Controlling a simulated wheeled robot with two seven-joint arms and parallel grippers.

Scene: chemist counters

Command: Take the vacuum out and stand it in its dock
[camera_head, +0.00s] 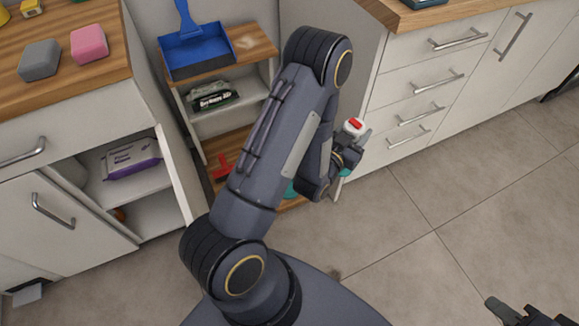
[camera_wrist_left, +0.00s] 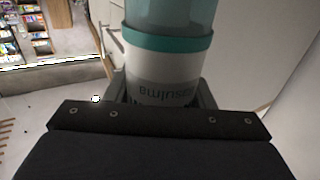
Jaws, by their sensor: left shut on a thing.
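My left gripper (camera_head: 350,156) is shut on a cylindrical thing that looks like the vacuum (camera_head: 354,126). In the left wrist view the vacuum (camera_wrist_left: 162,72) has a white and grey body with upside-down lettering, a teal band and a translucent teal part. The left gripper (camera_wrist_left: 160,98) has a finger on each side of it. My right gripper (camera_head: 520,312) is at the bottom right corner, partly cut off; its jaw opening is unclear. I cannot make out the dock.
An open shelf unit (camera_head: 262,76) holds a blue dustpan (camera_head: 196,52), a dark packet (camera_head: 214,96) and a red thing (camera_head: 222,168). An open cabinet at left holds a purple pack (camera_head: 131,158). Sponges (camera_head: 89,43) lie on the left counter. Floor (camera_head: 460,205) at right is clear.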

